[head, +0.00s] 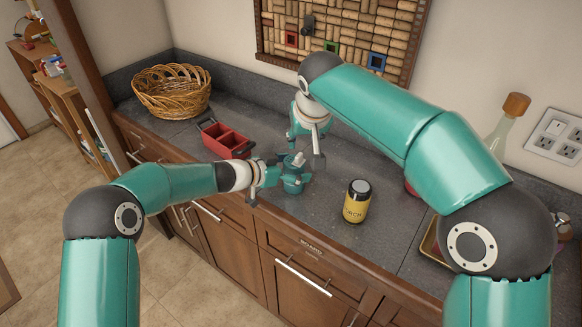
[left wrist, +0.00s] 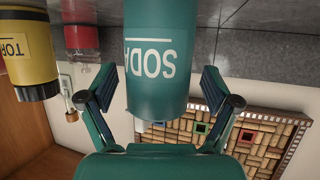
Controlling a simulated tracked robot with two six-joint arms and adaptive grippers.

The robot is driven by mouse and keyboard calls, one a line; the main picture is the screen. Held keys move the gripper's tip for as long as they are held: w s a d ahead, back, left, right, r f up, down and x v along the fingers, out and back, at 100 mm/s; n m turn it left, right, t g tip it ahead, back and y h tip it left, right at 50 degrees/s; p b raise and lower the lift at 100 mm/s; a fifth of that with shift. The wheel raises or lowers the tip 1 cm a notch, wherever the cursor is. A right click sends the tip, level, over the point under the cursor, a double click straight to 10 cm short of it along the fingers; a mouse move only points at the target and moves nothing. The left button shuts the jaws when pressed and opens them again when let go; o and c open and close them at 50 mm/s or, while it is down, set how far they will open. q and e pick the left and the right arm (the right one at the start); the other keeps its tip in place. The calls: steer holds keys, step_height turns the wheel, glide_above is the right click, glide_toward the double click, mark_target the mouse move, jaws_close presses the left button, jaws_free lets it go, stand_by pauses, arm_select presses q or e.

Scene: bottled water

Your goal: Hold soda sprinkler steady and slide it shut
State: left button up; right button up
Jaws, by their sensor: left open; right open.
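The teal soda sprinkler (head: 293,184) stands on the dark counter, its body partly hidden by my grippers in the head view. In the left wrist view, which is upside down, the sprinkler (left wrist: 157,70) shows its white SODA lettering between the spread fingers of my left gripper (left wrist: 160,95). My left gripper (head: 281,174) is open and comes at the sprinkler from the left, with a finger on each side of it. My right gripper (head: 308,152) is open above, at the sprinkler's top. Whether its fingers touch the top cannot be told.
A yellow and black canister (head: 356,203) stands to the right of the sprinkler. A red divided caddy (head: 224,140) is to the left, and a wicker basket (head: 172,91) is at the back left. A corked bottle (head: 507,124) is at the right. The counter's front edge is close.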

arm_select(q)
steer(key=c, duration=1.4)
steer(key=shift+o, duration=0.2)
steer(key=o, duration=0.7)
steer(key=c, duration=0.5)
